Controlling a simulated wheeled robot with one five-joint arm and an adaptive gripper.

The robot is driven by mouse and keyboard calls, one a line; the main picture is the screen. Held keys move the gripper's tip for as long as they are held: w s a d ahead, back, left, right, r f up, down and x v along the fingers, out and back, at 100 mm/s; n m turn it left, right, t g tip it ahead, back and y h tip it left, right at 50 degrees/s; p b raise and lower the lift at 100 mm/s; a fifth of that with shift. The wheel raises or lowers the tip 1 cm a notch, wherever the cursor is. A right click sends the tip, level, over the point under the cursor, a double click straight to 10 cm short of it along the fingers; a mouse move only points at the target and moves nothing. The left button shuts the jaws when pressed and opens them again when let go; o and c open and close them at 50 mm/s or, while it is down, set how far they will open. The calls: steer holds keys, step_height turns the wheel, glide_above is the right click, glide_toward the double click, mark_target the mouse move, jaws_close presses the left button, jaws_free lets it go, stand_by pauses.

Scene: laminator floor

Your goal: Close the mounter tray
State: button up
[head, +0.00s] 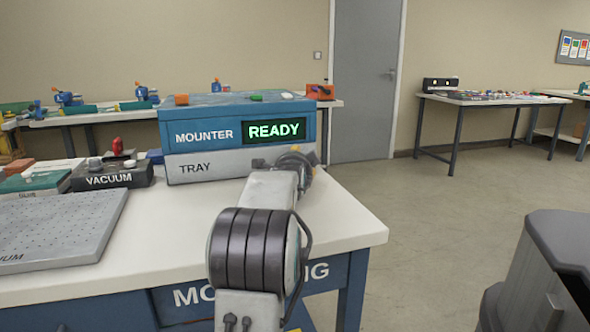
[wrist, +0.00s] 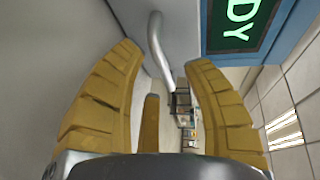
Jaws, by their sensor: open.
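The mounter (head: 205,112) is a blue box on the white table, with a green READY display (head: 273,131). Its grey tray (head: 215,168), marked TRAY, sits under the blue body. From the head view its front looks close to flush; I cannot tell whether it is fully in. In the wrist view the tray's pale grey face (wrist: 125,15) carries a curved metal handle (wrist: 156,38). My gripper (wrist: 161,58) is open, its yellow fingers either side of the handle's line; contact is unclear. In the head view my arm hides most of the gripper at the tray's right end.
A vacuum unit (head: 108,177) and a grey perforated plate (head: 55,230) lie left of the mounter. Small coloured blocks sit on its top. The table's right part (head: 350,225) is bare. A dark bin (head: 540,275) stands at right; open floor (head: 435,215) lies between.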

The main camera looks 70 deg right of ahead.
steer(key=v, duration=0.9)
steer(key=shift+w+r, duration=0.1)
stand_by(0.6)
